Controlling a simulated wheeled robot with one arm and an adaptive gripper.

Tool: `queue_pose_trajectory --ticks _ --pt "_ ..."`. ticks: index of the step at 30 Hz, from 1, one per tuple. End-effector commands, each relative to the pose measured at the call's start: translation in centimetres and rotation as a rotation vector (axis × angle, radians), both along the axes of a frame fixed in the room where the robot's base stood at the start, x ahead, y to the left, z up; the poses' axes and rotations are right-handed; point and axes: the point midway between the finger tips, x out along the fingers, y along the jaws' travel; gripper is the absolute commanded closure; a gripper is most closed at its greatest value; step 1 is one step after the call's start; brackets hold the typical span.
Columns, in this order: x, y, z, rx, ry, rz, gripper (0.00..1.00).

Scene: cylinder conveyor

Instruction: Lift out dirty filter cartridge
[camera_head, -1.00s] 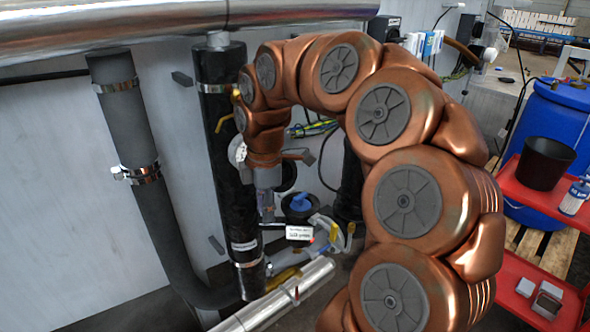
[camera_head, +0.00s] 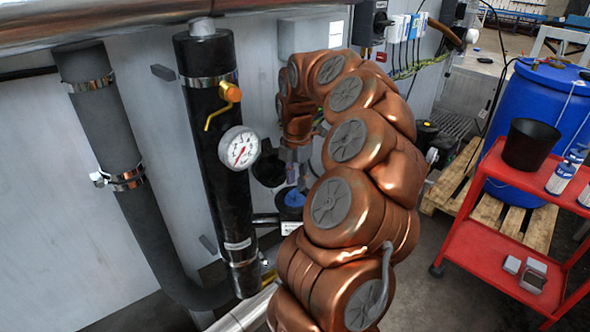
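My gripper (camera_head: 292,172) points down at the end of my copper-coloured arm, right of the black vertical pipe. It is small and partly hidden, so I cannot tell whether its fingers are open or hold anything. Just below it is a dark round housing with a blue part (camera_head: 294,199) on top; a white label (camera_head: 290,228) shows under it. A black round part, like an open lid (camera_head: 268,166), stands beside my gripper on the left. I cannot make out a dirty filter cartridge for certain.
The black pipe (camera_head: 215,150) carries a pressure gauge (camera_head: 239,148) and an orange-yellow valve handle (camera_head: 229,92). A grey pipe (camera_head: 100,120) is further left. At right stand a red cart (camera_head: 480,250) with a black bucket (camera_head: 530,144), and a blue barrel (camera_head: 548,100).

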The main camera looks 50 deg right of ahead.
Motion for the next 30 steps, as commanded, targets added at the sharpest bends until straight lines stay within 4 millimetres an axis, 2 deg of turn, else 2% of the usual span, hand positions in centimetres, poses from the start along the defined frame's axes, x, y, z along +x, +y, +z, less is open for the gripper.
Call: queue_pose_trajectory --ticks 9,19,27,30 --pt "0.1 0.2 -3.9 0.001 0.002 0.003 0.71" --pt "0.1 0.2 -4.4 0.0 0.0 0.004 0.71" --pt "0.1 0.2 -4.4 0.0 0.0 0.004 0.99" --pt "0.1 0.2 -4.4 0.0 0.0 0.004 1.0"
